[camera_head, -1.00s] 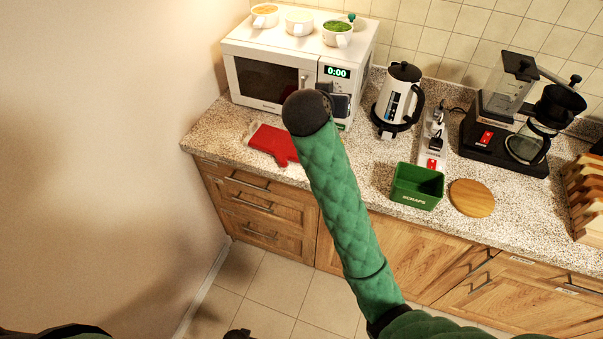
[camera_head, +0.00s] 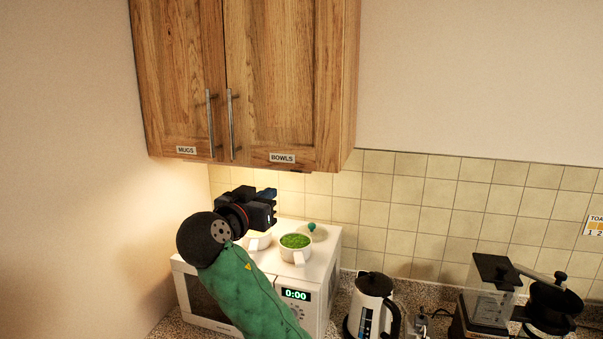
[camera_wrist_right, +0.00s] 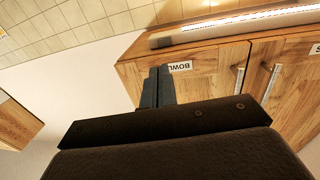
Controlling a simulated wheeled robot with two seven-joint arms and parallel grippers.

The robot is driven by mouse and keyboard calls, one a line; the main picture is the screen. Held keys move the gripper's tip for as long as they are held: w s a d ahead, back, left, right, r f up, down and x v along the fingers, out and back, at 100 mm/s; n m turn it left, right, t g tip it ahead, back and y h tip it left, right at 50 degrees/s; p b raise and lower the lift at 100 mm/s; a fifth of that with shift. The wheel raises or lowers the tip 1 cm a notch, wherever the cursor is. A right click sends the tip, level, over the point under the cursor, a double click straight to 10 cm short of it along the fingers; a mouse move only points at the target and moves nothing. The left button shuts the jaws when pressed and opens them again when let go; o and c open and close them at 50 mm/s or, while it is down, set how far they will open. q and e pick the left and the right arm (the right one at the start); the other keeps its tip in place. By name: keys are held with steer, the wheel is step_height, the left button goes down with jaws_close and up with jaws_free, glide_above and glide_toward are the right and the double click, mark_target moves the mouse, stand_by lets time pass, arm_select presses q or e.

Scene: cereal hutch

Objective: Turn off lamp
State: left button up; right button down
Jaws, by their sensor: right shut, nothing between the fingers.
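The lamp (camera_wrist_right: 245,21) is a long lit strip along the underside of the wall cabinet in the right wrist view. A small dark block (camera_wrist_right: 161,42) sits at its left end there. In the head view the strip itself is hidden, but its warm glow shows on the wall and tiles below the cabinet. My right gripper (camera_head: 270,203) is just below the cabinet, above the microwave. Its fingers also show in the right wrist view (camera_wrist_right: 157,86), shut and empty, in front of the cabinet near the BOWLS label. I cannot tell any contact. My left gripper is out of view.
The wall cabinet (camera_head: 290,80) has two doors with metal handles. Below, the microwave (camera_head: 318,272) carries bowls, including one of green food (camera_head: 295,246). A kettle (camera_head: 370,305) and a coffee maker (camera_head: 490,300) stand to the right. The tiled wall is close behind.

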arm_select(q)
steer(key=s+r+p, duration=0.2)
steer(key=p, duration=0.1)
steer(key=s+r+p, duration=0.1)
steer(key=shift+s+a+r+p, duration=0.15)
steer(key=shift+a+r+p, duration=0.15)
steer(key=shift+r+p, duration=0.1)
arm_select(e)
steer(key=x, duration=1.3)
steer(key=shift+w+r, duration=0.15)
steer(key=shift+w, duration=0.05)
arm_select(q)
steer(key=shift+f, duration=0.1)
arm_select(e)
steer(key=shift+d, duration=0.1)
